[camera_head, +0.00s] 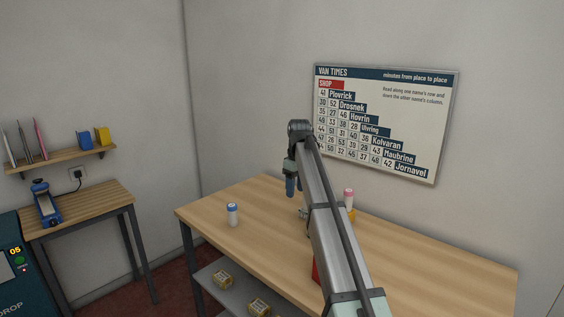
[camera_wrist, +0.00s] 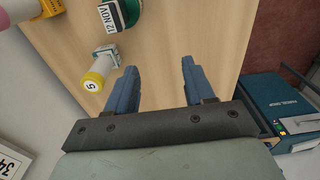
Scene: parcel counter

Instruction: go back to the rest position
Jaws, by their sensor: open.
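My gripper (camera_head: 290,190) hangs over the back part of the wooden counter (camera_head: 255,200) in the head view, with its blue fingers pointing down. In the wrist view my gripper (camera_wrist: 157,66) has its two fingers apart, with only bare wood showing between them. My arm reaches across the counter and hides part of it.
A pink-capped one (camera_head: 348,195) stands right of my arm. In the wrist view, a yellow-ended piece marked 5 (camera_wrist: 92,82) and a "12 NOV" piece (camera_wrist: 112,15) are left of the fingers. Small boxes (camera_head: 222,279) sit on the lower shelf.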

